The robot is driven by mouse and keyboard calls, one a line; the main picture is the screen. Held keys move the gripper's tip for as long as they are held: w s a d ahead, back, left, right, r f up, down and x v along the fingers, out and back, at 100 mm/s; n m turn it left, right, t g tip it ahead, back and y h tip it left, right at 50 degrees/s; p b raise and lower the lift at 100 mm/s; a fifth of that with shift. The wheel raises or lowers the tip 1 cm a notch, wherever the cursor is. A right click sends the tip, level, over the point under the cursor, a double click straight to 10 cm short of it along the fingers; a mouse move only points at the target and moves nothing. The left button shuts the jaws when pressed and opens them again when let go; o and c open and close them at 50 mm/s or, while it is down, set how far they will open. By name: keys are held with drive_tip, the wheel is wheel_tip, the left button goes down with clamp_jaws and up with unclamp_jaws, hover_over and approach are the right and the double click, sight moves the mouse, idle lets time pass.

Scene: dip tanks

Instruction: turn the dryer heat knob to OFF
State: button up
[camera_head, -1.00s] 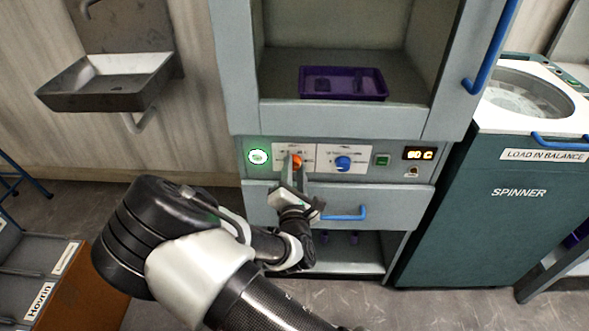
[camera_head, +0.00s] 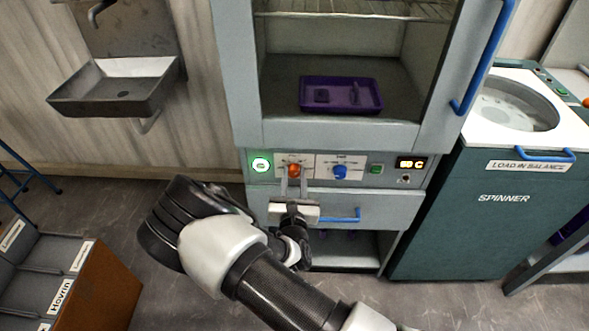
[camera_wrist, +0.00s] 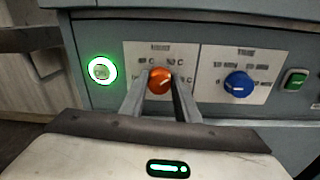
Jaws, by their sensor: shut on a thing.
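The orange heat knob (camera_head: 294,171) is on the white plate at the left of the dryer's control panel. In the wrist view the orange knob (camera_wrist: 159,80) sits between the two fingertips, with its white pointer mark facing up and slightly to one side. My gripper (camera_head: 294,178) reaches up to the panel from below and is shut on the knob. It also shows in the wrist view (camera_wrist: 160,86), one finger on each side of the knob. The fingers cover part of the plate's lettering, which is too blurred to read fully.
A blue knob (camera_head: 340,172), a green button (camera_head: 376,169) and a lit display (camera_head: 411,163) are to the right. A glowing green round light (camera_head: 261,165) is to the left. A drawer with a blue handle (camera_head: 343,216) is below. The spinner (camera_head: 490,215) stands at right.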

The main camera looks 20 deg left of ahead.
drive_tip(key=n+p, duration=0.2)
drive_tip(key=n, duration=0.1)
drive_tip(key=shift+a+r+n, duration=0.1)
drive_tip(key=shift+r+n, duration=0.05)
drive_tip(key=shift+n, duration=0.15)
drive_tip(key=n+p, duration=0.2)
drive_tip(key=n, duration=0.1)
drive_tip(key=shift+n, duration=0.3)
drive_tip(key=n+p, duration=0.1)
drive_tip(key=n, duration=0.2)
drive_tip(key=shift+a+h, duration=0.1)
drive_tip(key=shift+h, duration=0.2)
drive_tip(key=n, duration=0.4)
drive_tip(key=shift+f, duration=0.2)
drive_tip(key=n, duration=0.3)
drive_tip(key=shift+a+f, duration=0.1)
drive_tip(key=n, duration=0.4)
drive_tip(key=shift+f+h, duration=0.1)
drive_tip(key=shift+h, duration=0.2)
drive_tip(key=n, duration=0.6)
drive_tip(key=shift+f, duration=0.1)
